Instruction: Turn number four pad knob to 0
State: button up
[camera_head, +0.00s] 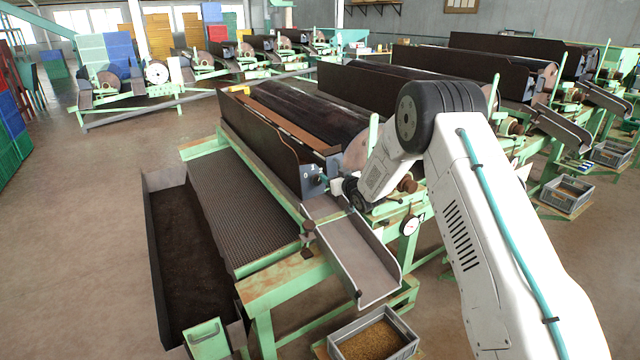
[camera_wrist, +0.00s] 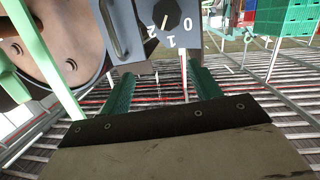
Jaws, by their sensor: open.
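A blue-grey control panel (camera_head: 312,180) is fixed on the front end of the nearest drum sorter, with small white marks. In the wrist view the panel (camera_wrist: 130,22) fills the top middle. On it is a black knob (camera_wrist: 166,12) with white digits 0, 1 and 2 around its lower side. The knob's top is cut off by the frame edge. A pale pointer line on it points down and slightly left, away from the 0 at right. My gripper (camera_wrist: 160,86) is open and empty, its green fingers below the knob and apart from it. No number four label is readable.
A metal chute (camera_head: 358,262) slopes down below the panel, and a round gauge (camera_head: 410,226) is right of it. A grey crate (camera_head: 350,329) of grain stands on a low frame. A dark trough (camera_head: 160,240) lies left. More sorters stand behind.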

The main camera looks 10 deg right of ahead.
jog(key=t+y, duration=0.1)
jog(key=y, duration=0.1)
send_near(318, 181)
jog(key=w, duration=0.1)
jog(key=shift+n, duration=0.4)
jog(key=x, duration=0.8)
jog(key=shift+a, duration=0.1)
jog(key=c, duration=1)
